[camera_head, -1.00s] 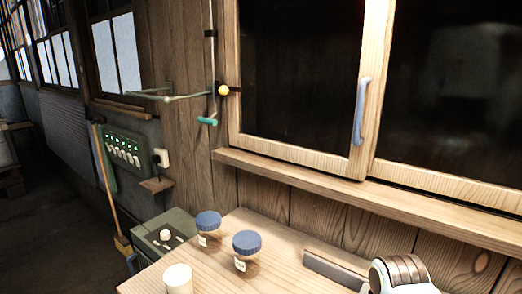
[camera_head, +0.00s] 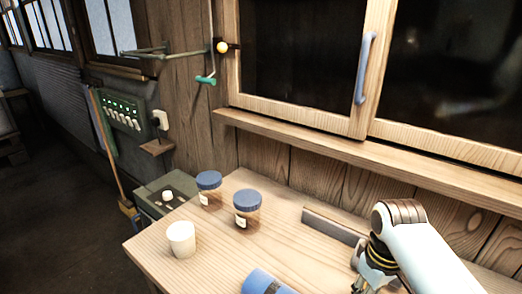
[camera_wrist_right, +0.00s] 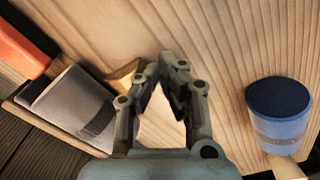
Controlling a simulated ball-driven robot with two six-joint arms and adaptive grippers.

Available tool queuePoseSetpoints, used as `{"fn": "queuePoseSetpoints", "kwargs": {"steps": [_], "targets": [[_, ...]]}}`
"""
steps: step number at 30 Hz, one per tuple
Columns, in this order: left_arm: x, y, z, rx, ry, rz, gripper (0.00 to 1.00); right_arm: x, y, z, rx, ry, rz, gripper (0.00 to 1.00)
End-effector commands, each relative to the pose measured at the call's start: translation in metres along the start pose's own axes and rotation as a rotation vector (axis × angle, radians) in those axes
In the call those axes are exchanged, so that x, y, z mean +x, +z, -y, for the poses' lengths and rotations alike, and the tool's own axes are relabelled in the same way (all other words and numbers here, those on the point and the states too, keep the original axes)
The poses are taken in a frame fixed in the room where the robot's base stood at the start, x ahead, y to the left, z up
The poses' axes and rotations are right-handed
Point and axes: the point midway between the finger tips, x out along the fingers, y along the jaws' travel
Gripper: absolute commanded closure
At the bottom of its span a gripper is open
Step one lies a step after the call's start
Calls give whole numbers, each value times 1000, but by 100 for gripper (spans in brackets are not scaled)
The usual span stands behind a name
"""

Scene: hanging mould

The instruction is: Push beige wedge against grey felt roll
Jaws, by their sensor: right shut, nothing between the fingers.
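In the right wrist view, the grey felt roll (camera_wrist_right: 68,105) lies at the left beside a wooden edge. A small tan-beige piece (camera_wrist_right: 126,74), which looks like the wedge, shows just left of my right gripper (camera_wrist_right: 166,72) and close to the roll's upper right end. The gripper partly hides it, so I cannot tell whether it touches the roll or a finger. My right gripper is shut and empty, pointing at the tabletop. In the head view, my right gripper (camera_head: 372,276) is low over the table's right part. Neither roll nor wedge is clear there. My left gripper is out of view.
A white cup (camera_head: 181,240) and two blue-lidded jars (camera_head: 247,210) stand left. A grey bar (camera_head: 334,225) lies at the back. An orange block (camera_wrist_right: 20,50) is upper left.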

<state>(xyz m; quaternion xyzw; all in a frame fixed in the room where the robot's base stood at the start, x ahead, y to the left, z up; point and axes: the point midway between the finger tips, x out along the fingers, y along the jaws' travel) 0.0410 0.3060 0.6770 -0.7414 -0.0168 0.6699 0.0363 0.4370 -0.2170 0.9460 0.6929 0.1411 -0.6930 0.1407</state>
Motion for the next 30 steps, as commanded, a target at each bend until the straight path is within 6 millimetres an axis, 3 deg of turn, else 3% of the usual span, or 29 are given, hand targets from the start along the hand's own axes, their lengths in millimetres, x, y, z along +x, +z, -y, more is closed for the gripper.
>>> {"fn": "queuePoseSetpoints", "kwargs": {"steps": [11, 21, 30], "targets": [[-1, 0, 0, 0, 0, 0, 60, -1, -2, -4, 0, 0, 0, 100], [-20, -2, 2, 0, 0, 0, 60, -8, 7, 12, 0, 0, 0, 100], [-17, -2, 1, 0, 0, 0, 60, -9, 16, 28, 0, 0, 0, 100]]}}
